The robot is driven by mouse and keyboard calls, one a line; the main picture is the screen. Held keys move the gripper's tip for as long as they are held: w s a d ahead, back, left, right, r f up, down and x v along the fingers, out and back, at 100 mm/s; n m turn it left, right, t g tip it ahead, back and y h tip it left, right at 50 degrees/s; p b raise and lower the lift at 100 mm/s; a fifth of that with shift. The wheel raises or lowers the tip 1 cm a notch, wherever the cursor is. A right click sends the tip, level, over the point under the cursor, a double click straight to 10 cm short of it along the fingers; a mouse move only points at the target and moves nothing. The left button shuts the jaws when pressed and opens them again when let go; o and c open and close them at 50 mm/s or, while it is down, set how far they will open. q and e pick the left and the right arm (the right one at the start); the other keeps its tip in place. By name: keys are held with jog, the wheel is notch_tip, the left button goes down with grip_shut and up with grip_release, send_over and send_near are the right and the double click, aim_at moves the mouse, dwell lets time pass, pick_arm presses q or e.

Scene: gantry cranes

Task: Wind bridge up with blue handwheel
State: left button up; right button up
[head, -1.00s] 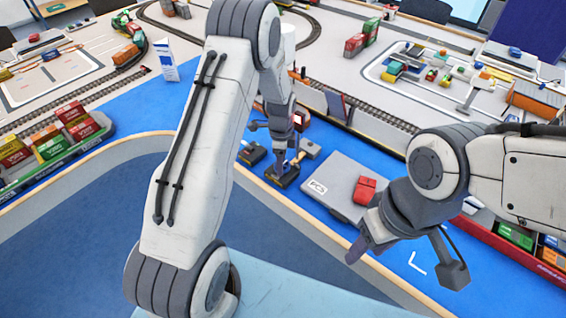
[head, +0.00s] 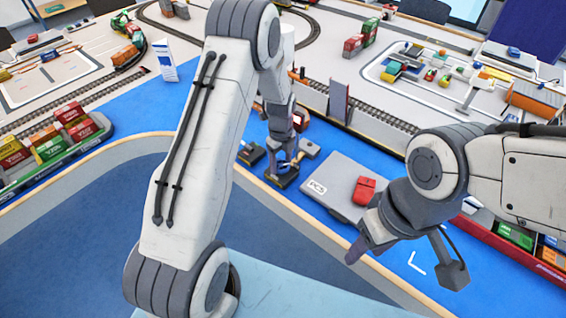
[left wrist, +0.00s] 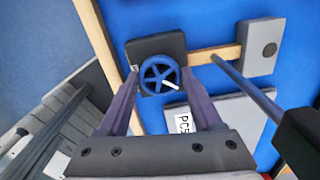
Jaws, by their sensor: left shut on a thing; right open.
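The blue handwheel (left wrist: 152,82) sits on a dark block (left wrist: 172,45) in the left wrist view, with a pale crank handle on it. The wheel is partly hidden by my wrist in the head view. My left gripper (left wrist: 160,74) has one finger on each side of the wheel and is shut on it; it also shows in the head view (head: 288,158). A dark panel (head: 340,98), which looks like the bridge, stands steeply raised beside the track. My right gripper (head: 355,250) is open and empty at the right, above the front edge of the table.
A grey case (head: 328,186) with a red object (head: 364,190) on it lies right of the wheel. Another dark block (head: 250,153) is to its left. A train track (head: 385,123) runs behind. Containers stand in carriers at left (head: 50,150) and right.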

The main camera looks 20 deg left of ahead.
aim_at(281, 166)
pick_arm(q)
jog(key=shift+s+d+f, duration=0.1)
jog(key=shift+s+f, duration=0.05)
jog(key=shift+s, duration=0.2)
jog(key=o, duration=1.4)
jog(key=shift+c, duration=0.2)
jog(key=shift+w, duration=0.1)
jog(key=shift+w, duration=0.1)
jog(key=shift+r, duration=0.45)
notch_tip(281, 166, up, 10)
jog(key=b, duration=0.1)
jog(key=shift+f, duration=0.15)
